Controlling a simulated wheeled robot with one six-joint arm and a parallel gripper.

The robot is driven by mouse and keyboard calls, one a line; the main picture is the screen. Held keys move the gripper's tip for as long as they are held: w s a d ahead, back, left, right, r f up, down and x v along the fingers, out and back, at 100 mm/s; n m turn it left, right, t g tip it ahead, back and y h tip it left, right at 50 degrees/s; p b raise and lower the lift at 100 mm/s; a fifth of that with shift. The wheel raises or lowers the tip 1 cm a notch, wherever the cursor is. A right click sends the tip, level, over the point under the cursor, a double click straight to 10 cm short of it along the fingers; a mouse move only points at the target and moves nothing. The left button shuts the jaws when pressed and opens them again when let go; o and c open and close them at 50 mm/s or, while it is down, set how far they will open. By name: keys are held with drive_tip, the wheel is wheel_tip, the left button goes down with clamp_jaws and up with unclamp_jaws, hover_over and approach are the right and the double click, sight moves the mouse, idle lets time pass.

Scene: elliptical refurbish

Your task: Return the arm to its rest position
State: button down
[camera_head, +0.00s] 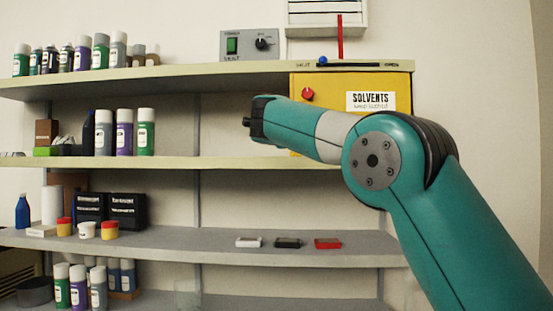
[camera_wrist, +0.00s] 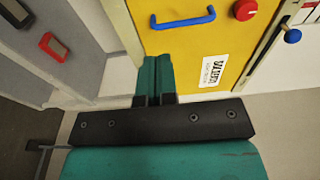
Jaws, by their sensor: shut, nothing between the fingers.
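My teal arm reaches in from the lower right of the head view and bends at the elbow. Its far end points left, in front of the shelves and the yellow solvents cabinet (camera_head: 380,82). In the wrist view my gripper (camera_wrist: 157,60) has its two teal fingers together, with nothing between them. Behind the fingers is the cabinet's yellow front (camera_wrist: 185,50), with a blue handle (camera_wrist: 183,20) beyond the fingertips. The fingers do not appear to hold the handle. In the head view the fingers are too small and dark to make out, and the arm hides part of the cabinet.
Shelves hold several spray cans (camera_head: 124,132), bottles and black boxes (camera_head: 125,210). White, black and red small cases (camera_head: 328,243) lie on the grey shelf. A control box (camera_head: 249,45) and a red upright lever (camera_head: 340,37) are at the top.

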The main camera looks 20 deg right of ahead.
drive_tip(key=s+a+f+n+g+y, duration=0.2)
drive_tip(key=s+a+f+n+y, duration=0.45)
drive_tip(key=f+n, duration=0.25)
drive_tip(key=s+a+f+n+g+y, duration=0.3)
drive_tip(key=s+a+f+n+y, duration=0.25)
drive_tip(key=a+f+n, duration=0.35)
drive_tip(key=s+a+f+n+g+y, duration=0.1)
drive_tip(key=s+f+n+g, duration=0.2)
drive_tip(key=s+f, duration=0.3)
drive_tip(key=s+a+f+n+g, duration=0.2)
drive_tip(key=s+f+n, duration=0.3)
drive_tip(key=s, duration=1)
drive_tip(key=s+a+f+n+g+y, duration=0.1)
drive_tip(key=s+f+n+g, duration=0.3)
drive_tip(key=s, duration=0.7)
wheel_tip(320, 180, down, 3)
drive_tip(key=shift+s+a+r+n+g+y, duration=0.2)
drive_tip(key=shift+a+n+g+y, duration=0.15)
drive_tip(key=shift+n, duration=0.75)
drive_tip(key=c, duration=1.8)
unclamp_jaws()
drive_tip(key=shift+w, duration=0.1)
